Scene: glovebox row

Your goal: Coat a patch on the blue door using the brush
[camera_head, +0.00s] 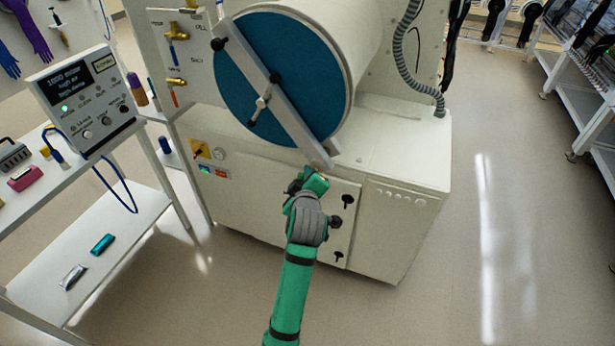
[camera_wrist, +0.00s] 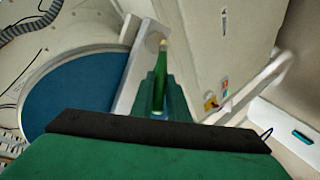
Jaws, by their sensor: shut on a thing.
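The blue round door (camera_head: 265,85) sits in the front of the white chamber, with a grey bar (camera_head: 262,97) and a handle running diagonally across it. It also shows at the left in the wrist view (camera_wrist: 75,90). My gripper (camera_head: 314,183) is below the door, close to the bar's lower right end. In the wrist view it is shut on the green-handled brush (camera_wrist: 159,92), whose pale tip points away from me beside the bar's end. I cannot tell whether the tip touches anything. No coated patch can be made out on the blue.
The white cabinet (camera_head: 405,150) under the chamber has dark knobs in front of my arm. A control box (camera_head: 85,100) stands on a shelf unit at the left, with a teal packet (camera_head: 102,243) on its lower shelf. Floor at the right is clear.

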